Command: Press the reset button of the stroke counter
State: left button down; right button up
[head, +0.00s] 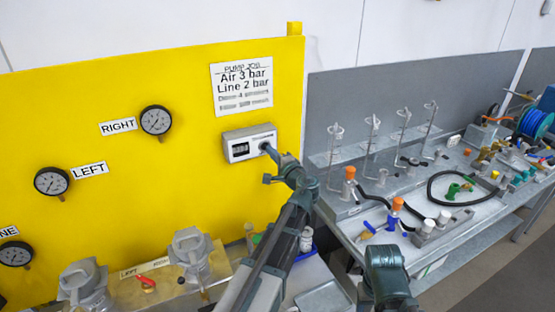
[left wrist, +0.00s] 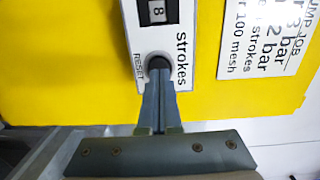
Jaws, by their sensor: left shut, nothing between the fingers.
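The stroke counter (head: 240,147) is a pale box with a small dark display on the yellow panel. In the left wrist view the counter (left wrist: 150,38) shows sideways, with the words "Strokes" and "RESET" and part of its display reading 8. Its round black reset button (left wrist: 158,62) is beside the word RESET. My left gripper (head: 267,149) is shut and empty, its tips at the button. In the left wrist view its fingertips (left wrist: 158,74) overlap the button's near edge; I cannot tell whether the button is pushed in. My right gripper's fingers do not show.
The yellow panel (head: 150,90) carries gauges, LEFT and RIGHT labels and a pump job sheet (head: 241,88) above the counter. Pump bodies (head: 190,255) stand below. A grey bench (head: 355,208) with stirrers, hoses and bottles is at the right.

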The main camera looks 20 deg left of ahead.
pick_arm(q)
jog(key=shift+w+a, duration=0.35)
jog(key=shift+a, duration=0.05)
